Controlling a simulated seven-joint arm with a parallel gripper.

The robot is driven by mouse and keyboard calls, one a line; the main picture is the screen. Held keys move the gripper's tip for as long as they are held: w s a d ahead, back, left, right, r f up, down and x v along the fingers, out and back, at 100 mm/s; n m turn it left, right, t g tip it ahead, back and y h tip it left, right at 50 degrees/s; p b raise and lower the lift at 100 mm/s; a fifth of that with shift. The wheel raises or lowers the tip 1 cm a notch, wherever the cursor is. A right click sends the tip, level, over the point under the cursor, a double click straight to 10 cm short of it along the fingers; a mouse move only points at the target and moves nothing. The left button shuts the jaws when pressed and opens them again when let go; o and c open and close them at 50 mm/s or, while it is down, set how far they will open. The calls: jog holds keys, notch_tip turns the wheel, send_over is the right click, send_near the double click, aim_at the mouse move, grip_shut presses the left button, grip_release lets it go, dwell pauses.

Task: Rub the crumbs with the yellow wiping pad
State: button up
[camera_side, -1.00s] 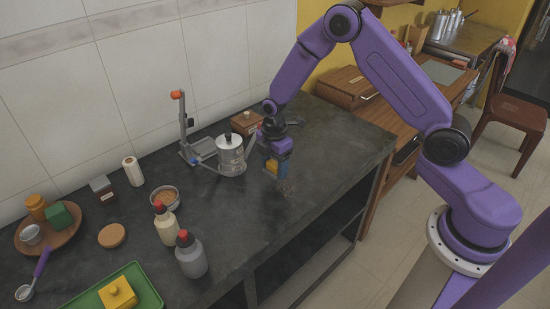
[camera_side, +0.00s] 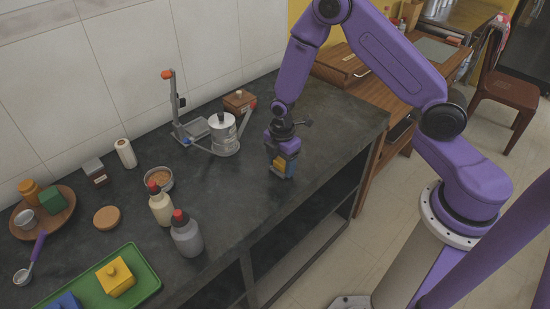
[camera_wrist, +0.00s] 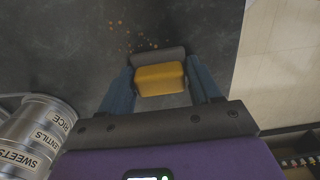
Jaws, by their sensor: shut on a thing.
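My gripper (camera_side: 283,166) is shut on the yellow wiping pad (camera_side: 279,164), low over the dark counter. In the wrist view the yellow pad (camera_wrist: 160,78), with a grey part along its far side, sits between the two blue fingers. Small orange-brown crumbs (camera_wrist: 140,42) lie scattered on the counter just beyond the pad in the wrist view, apart from it there. I cannot make out the crumbs in the side view. Whether the pad touches the counter is hard to tell.
A steel pot (camera_side: 224,135) stands left of my gripper; labelled steel canisters (camera_wrist: 35,135) show at lower left in the wrist view. Two red-capped bottles (camera_side: 186,236), a bowl (camera_side: 159,180) and a green tray (camera_side: 140,292) are further left. The counter's front edge is nearby.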

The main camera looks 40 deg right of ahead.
jog(key=shift+s, duration=0.9)
jog(key=shift+s+d, duration=0.1)
jog(key=shift+d, duration=0.95)
jog(key=shift+w, duration=3.45)
jog(key=shift+w+d, duration=0.35)
jog(key=shift+d, duration=0.05)
jog(key=shift+s+d, duration=0.15)
jog(key=shift+d, duration=0.45)
jog(key=shift+s+r, duration=0.1)
jog(key=shift+s, duration=3.6)
notch_tip(320, 180, up, 8)
jog(key=shift+w+a, duration=0.1)
jog(key=shift+w, duration=0.05)
